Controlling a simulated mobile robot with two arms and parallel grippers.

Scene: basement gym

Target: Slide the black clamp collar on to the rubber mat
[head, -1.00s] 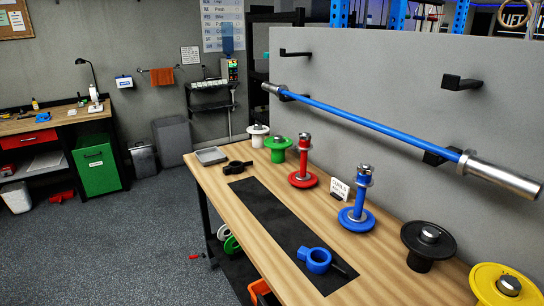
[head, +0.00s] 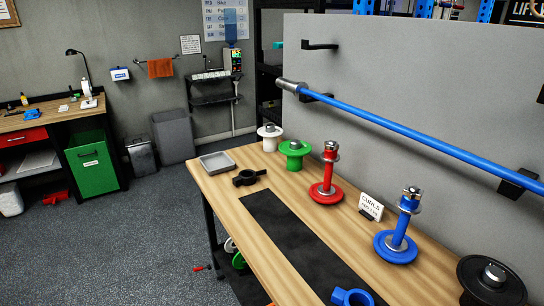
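The black clamp collar (head: 246,178) lies on the wooden bench top, near its far left end. It is a dark ring with a short handle pointing right. The black rubber mat (head: 290,232) is a long strip lying along the bench. The collar sits just beyond the mat's far end, apart from it on bare wood. A blue clamp collar (head: 352,297) lies on the near part of the mat, cut off by the bottom edge. Neither of my grippers shows in the head view.
A grey tray (head: 216,161) stands beyond the collar. White, green, red (head: 327,190) and blue (head: 398,246) plate stands line the bench's right side, with a sign card (head: 371,206) between. A blue bar (head: 400,125) hangs on the partition. Open floor (head: 120,250) lies left of the bench.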

